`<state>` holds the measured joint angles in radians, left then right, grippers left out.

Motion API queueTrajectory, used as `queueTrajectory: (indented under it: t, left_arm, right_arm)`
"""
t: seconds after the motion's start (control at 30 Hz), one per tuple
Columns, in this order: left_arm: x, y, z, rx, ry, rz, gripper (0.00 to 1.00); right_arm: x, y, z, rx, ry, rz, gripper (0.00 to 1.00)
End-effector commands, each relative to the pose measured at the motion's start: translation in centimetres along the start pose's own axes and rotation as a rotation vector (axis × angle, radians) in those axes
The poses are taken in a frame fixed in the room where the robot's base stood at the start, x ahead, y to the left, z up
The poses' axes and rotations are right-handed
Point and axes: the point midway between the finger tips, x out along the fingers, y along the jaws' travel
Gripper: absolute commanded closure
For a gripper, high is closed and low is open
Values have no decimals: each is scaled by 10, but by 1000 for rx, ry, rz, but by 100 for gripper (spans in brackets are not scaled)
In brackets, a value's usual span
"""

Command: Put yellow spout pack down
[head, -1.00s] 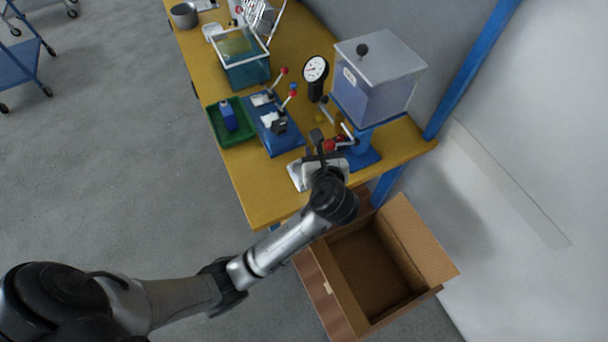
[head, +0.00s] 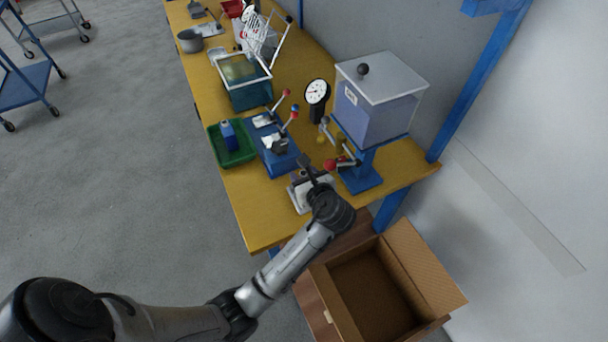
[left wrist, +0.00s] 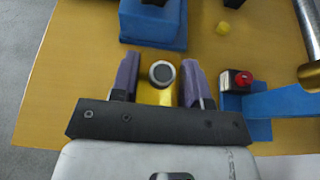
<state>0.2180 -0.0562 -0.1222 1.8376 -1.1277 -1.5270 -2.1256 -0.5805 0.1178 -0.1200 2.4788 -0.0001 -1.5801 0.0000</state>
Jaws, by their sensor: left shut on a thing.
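My left gripper (left wrist: 161,76) has its two purple fingers shut on the yellow spout pack (left wrist: 156,96). The pack's round grey spout cap faces the left wrist camera between the fingertips. In the head view my left gripper (head: 308,170) is over the near right end of the yellow table (head: 258,220), by a small pale metal plate or device (head: 298,198). The pack is not clearly visible there, hidden by the gripper and wrist. I cannot tell whether the pack touches the tabletop. My right gripper is not in view.
A blue lever fixture (head: 276,158) and a green tray (head: 234,155) with a blue bottle lie left of the gripper. A blue hopper stand (head: 362,180) with red knob is close at right. An open cardboard box (head: 335,318) stands below the table edge.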

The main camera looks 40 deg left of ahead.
Motion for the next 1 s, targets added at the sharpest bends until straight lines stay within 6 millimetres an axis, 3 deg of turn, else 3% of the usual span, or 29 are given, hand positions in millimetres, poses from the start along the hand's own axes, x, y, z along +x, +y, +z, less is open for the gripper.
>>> queueTrajectory:
  t: [0.3,0.33,0.57,0.93,1.0]
  left_arm:
    - [1,0,-3,2,0,0,99]
    - [2,0,-4,0,0,0,55]
    - [2,0,-4,0,0,0,33]
    - [1,0,-2,-2,-1,-2,33]
    - [-7,0,4,1,2,-1,33]
  right_arm:
    - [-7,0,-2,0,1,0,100]
    - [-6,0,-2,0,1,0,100]
    - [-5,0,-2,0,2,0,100]
    - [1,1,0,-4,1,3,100]
    - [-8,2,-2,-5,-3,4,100]
